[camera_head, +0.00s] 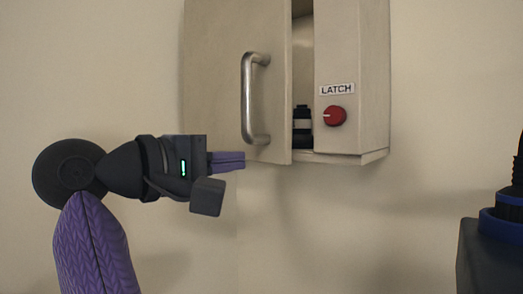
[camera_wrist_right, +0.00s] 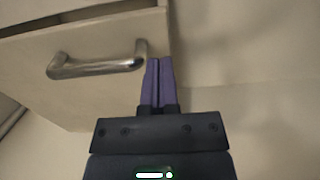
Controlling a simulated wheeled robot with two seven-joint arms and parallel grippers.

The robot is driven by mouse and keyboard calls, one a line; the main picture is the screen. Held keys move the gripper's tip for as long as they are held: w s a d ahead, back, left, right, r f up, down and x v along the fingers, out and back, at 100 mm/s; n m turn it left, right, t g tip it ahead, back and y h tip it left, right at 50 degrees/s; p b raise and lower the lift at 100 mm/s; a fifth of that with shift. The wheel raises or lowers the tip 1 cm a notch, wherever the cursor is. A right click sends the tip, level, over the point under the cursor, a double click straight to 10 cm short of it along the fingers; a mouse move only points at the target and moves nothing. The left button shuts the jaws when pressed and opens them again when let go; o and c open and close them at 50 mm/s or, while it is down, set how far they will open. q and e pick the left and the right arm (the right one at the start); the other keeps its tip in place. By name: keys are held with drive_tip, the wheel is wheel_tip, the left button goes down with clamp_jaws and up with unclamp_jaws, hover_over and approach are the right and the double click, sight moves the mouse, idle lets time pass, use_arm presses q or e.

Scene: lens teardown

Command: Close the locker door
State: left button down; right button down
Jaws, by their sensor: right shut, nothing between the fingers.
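The beige locker (camera_head: 352,40) hangs on the wall in the head view. Its door (camera_head: 220,70) is ajar, with a narrow dark gap along its right edge. A metal bar handle (camera_head: 248,98) is on the door. In the right wrist view the door (camera_wrist_right: 95,100) and handle (camera_wrist_right: 95,68) lie left of the fingers. My right gripper (camera_head: 243,160) is shut and empty near the door's lower edge, below the handle. Its purple fingers show in the wrist view (camera_wrist_right: 158,62); whether they touch the door is unclear. My left gripper is not seen.
A red knob (camera_head: 335,116) under a LATCH label (camera_head: 337,89) is on the fixed front panel. The wall below the locker looks clear.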

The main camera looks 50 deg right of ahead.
sight(273, 157)
drive_tip(key=d, duration=0.1)
drive_tip(key=d+p, duration=0.1)
drive_tip(key=d, duration=0.1)
drive_tip(key=d+p, duration=0.1)
drive_tip(key=d, duration=0.1)
drive_tip(key=shift+s+d, duration=0.15)
drive_tip(key=shift+s, duration=0.25)
drive_tip(key=d+t+b, duration=0.1)
drive_tip(key=d, duration=0.1)
drive_tip(key=d+n+t+b, duration=0.1)
drive_tip(key=d, duration=0.1)
drive_tip(key=s+d+n+t+b, duration=0.1)
drive_tip(key=d, duration=0.1)
drive_tip(key=shift+f, duration=0.2)
drive_tip(key=shift+d+r+t+b, duration=0.1)
drive_tip(key=shift+r+t+b, duration=0.05)
drive_tip(key=shift+t+b, duration=0.2)
drive_tip(key=shift+r+n, duration=0.15)
drive_tip(key=shift+n, duration=0.15)
